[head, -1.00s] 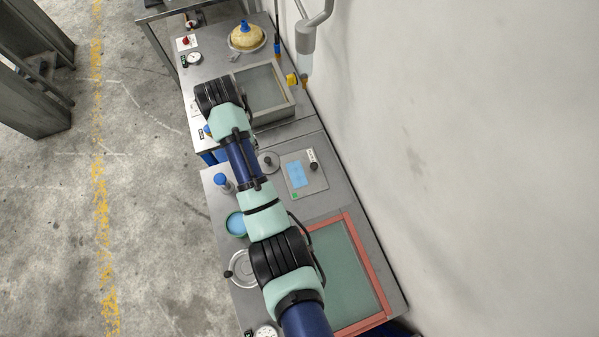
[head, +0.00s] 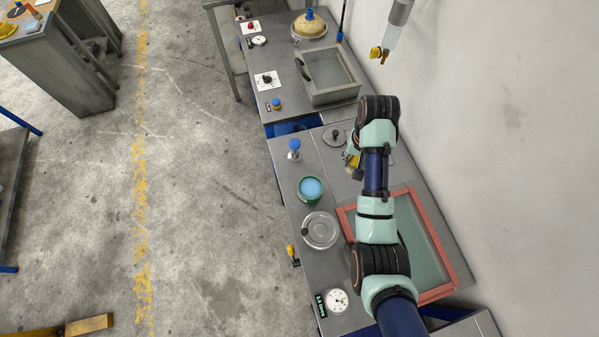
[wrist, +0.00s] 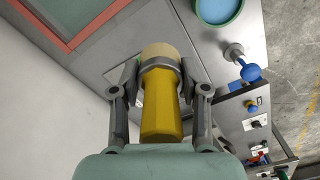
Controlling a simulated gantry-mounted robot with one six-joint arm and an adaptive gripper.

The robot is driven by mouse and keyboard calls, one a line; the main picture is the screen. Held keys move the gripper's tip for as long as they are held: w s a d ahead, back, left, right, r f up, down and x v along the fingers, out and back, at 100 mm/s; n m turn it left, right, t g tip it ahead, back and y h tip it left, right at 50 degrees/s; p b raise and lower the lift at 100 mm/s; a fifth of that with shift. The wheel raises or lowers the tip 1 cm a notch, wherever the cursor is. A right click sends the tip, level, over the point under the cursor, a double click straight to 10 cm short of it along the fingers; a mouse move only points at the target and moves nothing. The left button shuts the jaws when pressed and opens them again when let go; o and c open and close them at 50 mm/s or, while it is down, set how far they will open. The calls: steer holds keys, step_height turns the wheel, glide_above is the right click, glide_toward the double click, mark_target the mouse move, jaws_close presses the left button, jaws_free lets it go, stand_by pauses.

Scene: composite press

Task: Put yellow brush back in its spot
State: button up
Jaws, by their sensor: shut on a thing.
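The yellow brush (wrist: 163,108) is in my gripper (wrist: 160,76), which is shut around it near the grey metal band. Its yellow handle points toward the wrist camera and its cream bristles point away, over the grey tabletop. In the head view, a bit of the yellow brush (head: 352,161) shows beside my arm, over the nearer table. My gripper is mostly hidden there by the arm. I cannot tell whether the bristles touch the table. I cannot make out a marked spot for the brush.
The nearer table holds a red-framed panel (head: 445,249), a green tub of blue material (head: 311,189), a blue-knobbed tool (head: 294,149), a round metal lid (head: 320,231) and a gauge (head: 336,301). The far table holds a grey-framed box (head: 333,98). The wall is close on the right.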

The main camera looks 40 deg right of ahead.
steer(key=shift+s+f, duration=0.1)
steer(key=shift+s, duration=0.25)
steer(key=b, duration=0.7)
glide_above(344, 192)
step_height(344, 192, down, 16)
steer(key=shift+d+r, duration=0.1)
steer(key=shift+r, duration=0.15)
steer(key=shift+f+b, duration=0.65)
steer(key=shift+f, duration=1.55)
steer(key=shift+f, duration=0.15)
steer(key=o, duration=1.2)
